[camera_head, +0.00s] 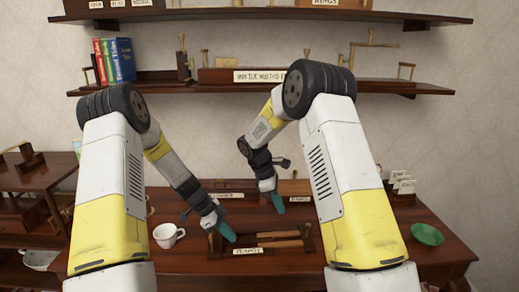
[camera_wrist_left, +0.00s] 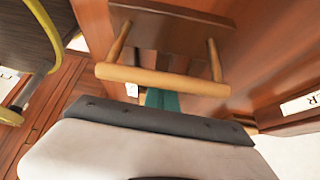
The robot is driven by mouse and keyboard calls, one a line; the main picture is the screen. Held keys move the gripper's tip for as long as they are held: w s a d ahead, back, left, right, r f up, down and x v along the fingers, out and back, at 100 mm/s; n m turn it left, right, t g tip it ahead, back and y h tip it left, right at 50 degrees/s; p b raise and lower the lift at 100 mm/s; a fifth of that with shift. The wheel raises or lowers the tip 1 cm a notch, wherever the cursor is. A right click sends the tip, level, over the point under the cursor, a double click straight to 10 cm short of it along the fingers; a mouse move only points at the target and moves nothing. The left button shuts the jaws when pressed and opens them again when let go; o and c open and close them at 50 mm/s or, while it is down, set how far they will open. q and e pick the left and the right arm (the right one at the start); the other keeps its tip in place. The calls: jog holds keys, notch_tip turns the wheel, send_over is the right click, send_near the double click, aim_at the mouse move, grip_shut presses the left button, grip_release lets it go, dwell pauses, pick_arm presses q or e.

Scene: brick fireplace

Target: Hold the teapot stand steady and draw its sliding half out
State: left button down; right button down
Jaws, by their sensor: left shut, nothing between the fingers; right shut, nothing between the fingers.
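The likely teapot stand (camera_head: 280,243) lies at the front middle of the table, with dark end blocks, light wooden bars between them and a white label whose text is hard to read. My left gripper (camera_head: 229,234) is shut and empty, its teal fingertips close to the stand's left end; contact cannot be told. In the left wrist view its teal fingers (camera_wrist_left: 162,99) show partly behind a light wooden bar (camera_wrist_left: 160,80) on two posts. My right gripper (camera_head: 278,204) is shut and empty, pointing down behind the stand, apart from it.
A white mug (camera_head: 168,236) stands left of the stand. A green dish (camera_head: 427,234) and a rack of white cards (camera_head: 402,184) are at the right. Labelled wooden pieces (camera_head: 295,187) stand at the table's back. Wall shelves (camera_head: 430,88) hang above, and a shelf unit stands left.

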pick_arm(q)
jog(key=shift+s+a+f, duration=0.1)
jog(key=shift+s+a, duration=0.05)
jog(key=shift+r, duration=3.1)
